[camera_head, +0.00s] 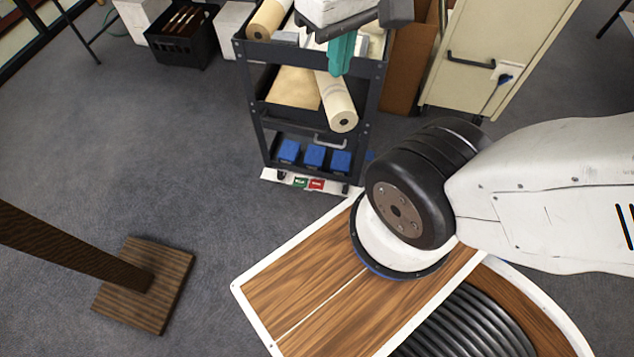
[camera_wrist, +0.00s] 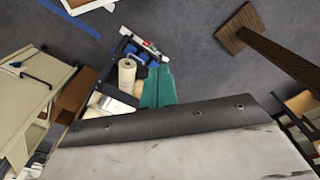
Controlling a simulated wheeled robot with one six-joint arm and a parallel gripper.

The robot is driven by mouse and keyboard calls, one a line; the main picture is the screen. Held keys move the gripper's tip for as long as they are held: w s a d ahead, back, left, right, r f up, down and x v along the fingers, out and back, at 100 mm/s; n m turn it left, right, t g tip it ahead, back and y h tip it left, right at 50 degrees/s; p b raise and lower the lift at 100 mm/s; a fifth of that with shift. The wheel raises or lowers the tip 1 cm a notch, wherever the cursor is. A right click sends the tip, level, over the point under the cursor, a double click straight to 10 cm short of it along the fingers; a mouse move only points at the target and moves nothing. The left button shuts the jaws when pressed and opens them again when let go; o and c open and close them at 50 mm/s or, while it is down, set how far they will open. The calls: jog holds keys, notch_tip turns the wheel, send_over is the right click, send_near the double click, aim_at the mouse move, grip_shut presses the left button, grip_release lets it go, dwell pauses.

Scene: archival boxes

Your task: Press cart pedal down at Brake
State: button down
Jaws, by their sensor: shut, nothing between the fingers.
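The dark cart (camera_head: 256,120) stands on the carpet ahead, carrying rolls and blue boxes. At the foot of its near side, close to the floor, are a green pedal plate (camera_head: 300,183) and a red pedal plate (camera_head: 317,184); their lettering is too small to read. In the wrist view the red and green plates (camera_wrist: 150,45) show at the cart's base. My gripper (camera_head: 341,62), with teal fingers, is shut and empty. It is over the cart's upper part, well above the pedals and apart from them. Its fingers also show in the wrist view (camera_wrist: 159,78).
A cream cabinet (camera_head: 490,50) and a brown panel (camera_head: 405,60) stand right of the cart. A black crate (camera_head: 180,40) is at the back left. A wooden post with a square base (camera_head: 145,285) stands at left. Carpet between post and cart is clear.

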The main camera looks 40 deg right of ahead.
jog(key=w+f+m+g+y, duration=0.1)
jog(key=w+f+g, duration=0.1)
jog(key=w+f, duration=0.65)
jog(key=w+d+f+m+g+y, duration=0.15)
jog(key=w+f, duration=0.45)
jog(key=f, duration=0.6)
jog(key=w+f+m+g, duration=0.1)
jog(key=w+f, duration=0.6)
jog(key=f, duration=0.3)
jog(key=m+t+h, duration=0.5)
jog(key=m+h, duration=0.1)
jog(key=m, duration=0.1)
send_over(318, 184)
jog(key=s+a, duration=0.1)
jog(key=a, duration=0.3)
notch_tip(318, 184, down, 45)
jog(key=shift+a+f+y, duration=0.15)
jog(key=shift+f+y, duration=0.05)
jog(key=shift+y, duration=0.05)
jog(key=x, duration=0.9)
jog(key=s+x, duration=0.1)
jog(key=x, duration=0.3)
jog(key=shift+a+f, duration=0.15)
jog(key=shift+f, duration=0.35)
